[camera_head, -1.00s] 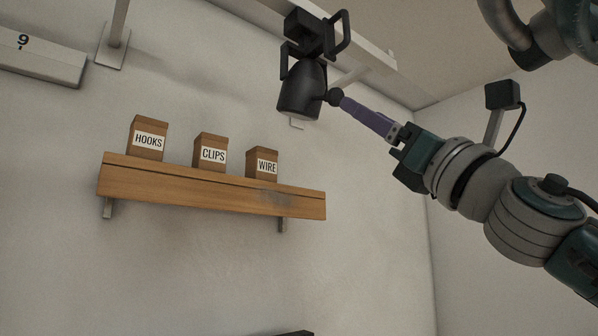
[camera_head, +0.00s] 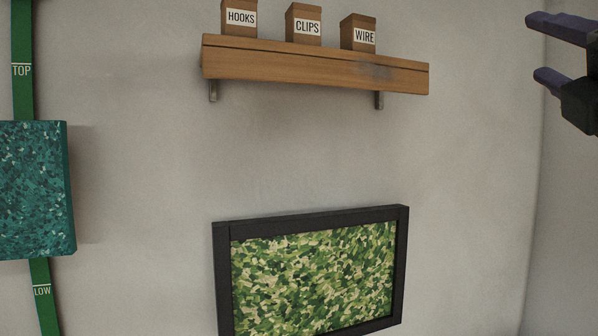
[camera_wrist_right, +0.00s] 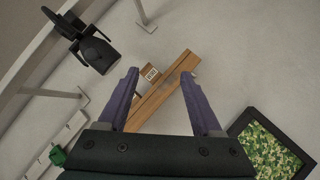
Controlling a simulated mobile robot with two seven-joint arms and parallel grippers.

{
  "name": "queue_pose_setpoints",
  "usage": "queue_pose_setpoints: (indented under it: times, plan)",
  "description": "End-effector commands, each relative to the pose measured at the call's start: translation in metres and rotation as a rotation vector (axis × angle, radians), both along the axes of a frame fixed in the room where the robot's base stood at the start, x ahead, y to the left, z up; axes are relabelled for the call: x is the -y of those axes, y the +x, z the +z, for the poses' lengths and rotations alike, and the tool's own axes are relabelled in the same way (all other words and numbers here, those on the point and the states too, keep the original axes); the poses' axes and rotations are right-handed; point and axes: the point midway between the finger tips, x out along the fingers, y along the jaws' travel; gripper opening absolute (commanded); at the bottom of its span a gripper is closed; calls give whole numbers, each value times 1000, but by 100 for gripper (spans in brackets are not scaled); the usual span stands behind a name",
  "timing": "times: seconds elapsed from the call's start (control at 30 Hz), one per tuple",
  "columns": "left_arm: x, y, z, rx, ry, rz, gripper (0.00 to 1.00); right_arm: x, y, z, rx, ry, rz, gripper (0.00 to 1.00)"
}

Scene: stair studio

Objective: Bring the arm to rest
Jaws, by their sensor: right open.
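My right gripper (camera_head: 548,52) is at the upper right edge of the head view, with two purple fingers spread apart and nothing between them. In the right wrist view the same gripper (camera_wrist_right: 172,100) is open and empty, its fingers pointing towards the wall. The wooden shelf (camera_wrist_right: 160,98) shows beyond and between the fingers, apart from them. A black lamp (camera_wrist_right: 95,50) is at the upper left of the wrist view, clear of the fingers. My left gripper is in neither view.
The wall shelf (camera_head: 300,66) holds boxes labelled HOOKS (camera_head: 238,20), CLIPS (camera_head: 303,25) and WIRE (camera_head: 358,36). A black-framed green picture (camera_head: 315,275) hangs below. A teal speckled panel (camera_head: 35,190) is on a green strap (camera_head: 22,70) at the left. The wall between is bare.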

Motion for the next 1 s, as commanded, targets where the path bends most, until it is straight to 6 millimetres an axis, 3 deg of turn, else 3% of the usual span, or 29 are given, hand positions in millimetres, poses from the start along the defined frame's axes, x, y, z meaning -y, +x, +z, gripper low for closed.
queue_pose_setpoints:
  times: [0.03,0.1,0.17,0.3,0.4,0.5,0.6,0.67,0.8,1.0]
  plan:
    - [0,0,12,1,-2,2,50,8,-4,-38,-118,241,27,66]
    - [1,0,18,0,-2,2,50,15,-15,-96,-263,556,27,66]
    - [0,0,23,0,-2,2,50,15,-32,-144,-381,800,3,66]
    - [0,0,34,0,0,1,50,-3,-93,-242,-637,1299,-135,66]
    - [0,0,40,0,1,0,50,-27,-149,-292,-795,1586,-280,66]
    - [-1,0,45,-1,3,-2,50,-51,-201,-320,-917,1794,-430,66]
    - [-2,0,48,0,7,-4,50,-69,-240,-334,-997,1924,-553,66]
    - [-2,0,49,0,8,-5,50,-76,-255,-337,-1028,1970,-602,66]
    - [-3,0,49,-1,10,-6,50,-83,-269,-340,-1056,2011,-653,66]
    - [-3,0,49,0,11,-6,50,-83,-269,-341,-1056,2011,-652,66]
